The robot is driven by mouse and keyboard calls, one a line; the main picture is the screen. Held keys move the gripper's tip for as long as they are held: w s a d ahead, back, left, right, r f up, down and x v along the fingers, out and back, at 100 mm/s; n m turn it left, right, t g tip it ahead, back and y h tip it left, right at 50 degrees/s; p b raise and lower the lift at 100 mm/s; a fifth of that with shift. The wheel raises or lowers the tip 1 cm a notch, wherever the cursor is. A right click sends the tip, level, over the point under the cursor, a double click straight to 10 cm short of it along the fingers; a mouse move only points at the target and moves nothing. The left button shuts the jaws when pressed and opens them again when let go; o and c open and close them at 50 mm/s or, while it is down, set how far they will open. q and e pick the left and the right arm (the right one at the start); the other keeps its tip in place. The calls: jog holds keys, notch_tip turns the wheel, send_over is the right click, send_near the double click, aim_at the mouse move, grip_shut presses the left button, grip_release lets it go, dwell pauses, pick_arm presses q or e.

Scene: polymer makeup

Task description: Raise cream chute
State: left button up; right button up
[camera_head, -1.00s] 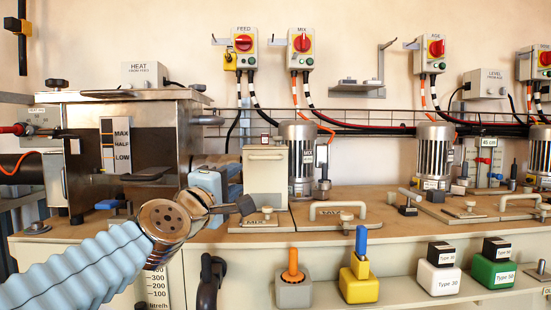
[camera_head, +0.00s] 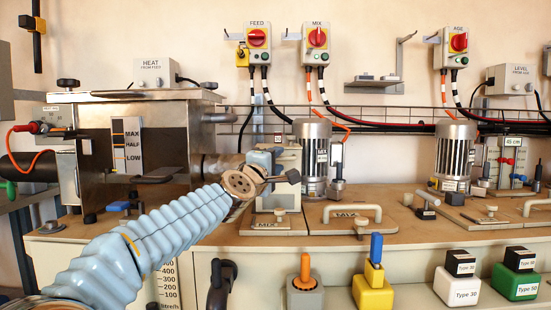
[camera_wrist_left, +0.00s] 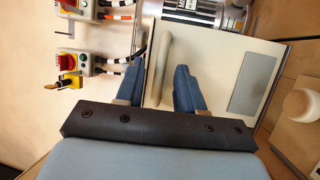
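The cream chute (camera_head: 289,163) is a cream box standing on the bench top beside the left motor, partly hidden by my left gripper (camera_head: 268,158). In the left wrist view the chute shows as a broad cream panel (camera_wrist_left: 212,65) with a pale bar handle (camera_wrist_left: 157,68) and a grey rectangle on it. My left gripper's two blue fingers (camera_wrist_left: 166,88) are apart there, and the handle appears between them. I cannot tell whether they touch it. My right gripper is not in view.
The steel tank (camera_head: 150,150) stands to the left of my gripper, and the silver motor (camera_head: 312,160) is close on the right. A bench handle (camera_head: 352,212) lies in front. Red-knob switches (camera_head: 258,40) hang on the wall above.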

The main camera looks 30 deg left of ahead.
pick_arm(q)
jog(key=shift+w, duration=0.1)
grip_shut()
dwell(0.3)
jog(key=shift+r, duration=0.1)
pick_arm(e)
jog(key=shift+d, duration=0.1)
